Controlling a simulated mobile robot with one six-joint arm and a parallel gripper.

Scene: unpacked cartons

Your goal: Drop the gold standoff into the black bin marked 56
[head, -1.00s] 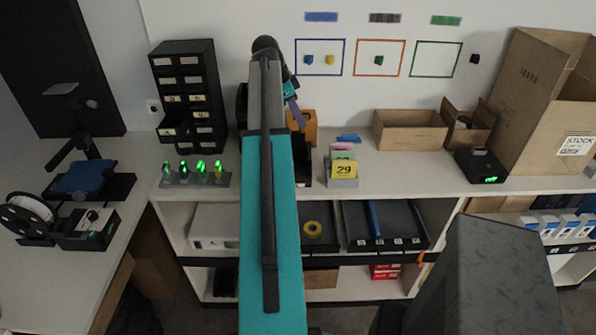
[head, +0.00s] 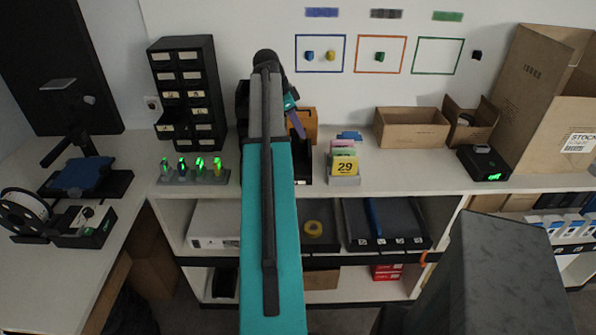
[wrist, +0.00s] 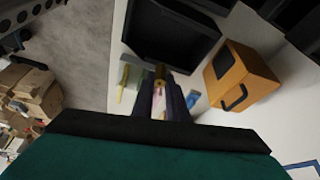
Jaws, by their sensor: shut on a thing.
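My gripper (wrist: 160,92) is shut on the gold standoff (wrist: 159,83), a small gold piece between the dark fingertips in the wrist view. In the head view my gripper (head: 298,124) is small, above the shelf top behind my arm, and the standoff cannot be made out. A black open bin (wrist: 172,38) lies just beyond the fingertips in the wrist view. In the head view a black bin (head: 305,170) shows partly beside my arm, the rest hidden. No number 56 can be read on it.
An orange box (wrist: 240,78) stands close to the black bin. Right of my arm is a card holder (head: 344,181) with a yellow card marked 29. A black drawer cabinet (head: 187,90) stands left. Cardboard boxes (head: 411,128) stand right.

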